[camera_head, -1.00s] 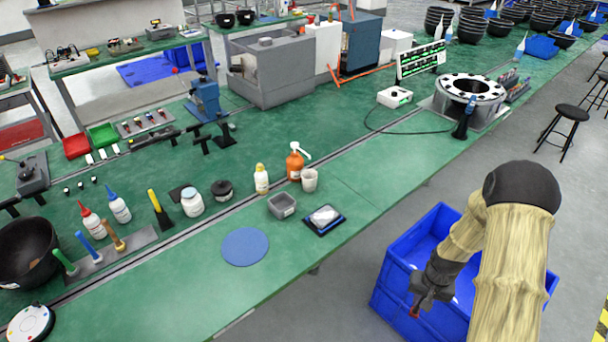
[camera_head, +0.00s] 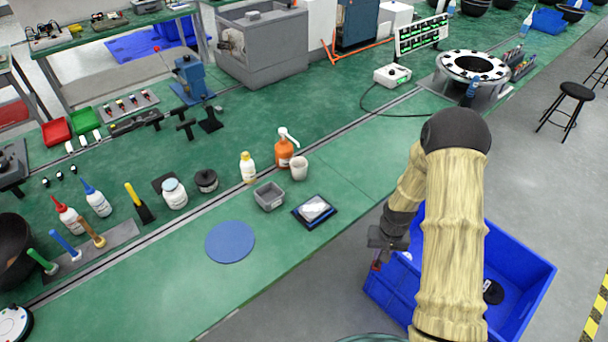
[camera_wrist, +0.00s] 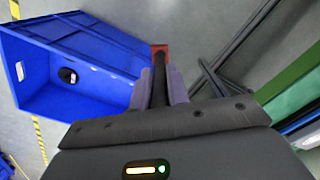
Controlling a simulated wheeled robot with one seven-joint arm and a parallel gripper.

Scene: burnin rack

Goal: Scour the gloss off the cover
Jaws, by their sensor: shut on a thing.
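The red end also shows below the gripper in the head view (camera_head: 376,266). I cannot make out which thing is the cover.
The blue crate (camera_head: 525,275) stands on the floor with a black round thing (camera_head: 493,292) inside. A grey square dish (camera_head: 269,197), a white cup (camera_head: 299,168) and an orange pump bottle (camera_head: 284,152) stand behind the pad. The bench front left of the disc is clear.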

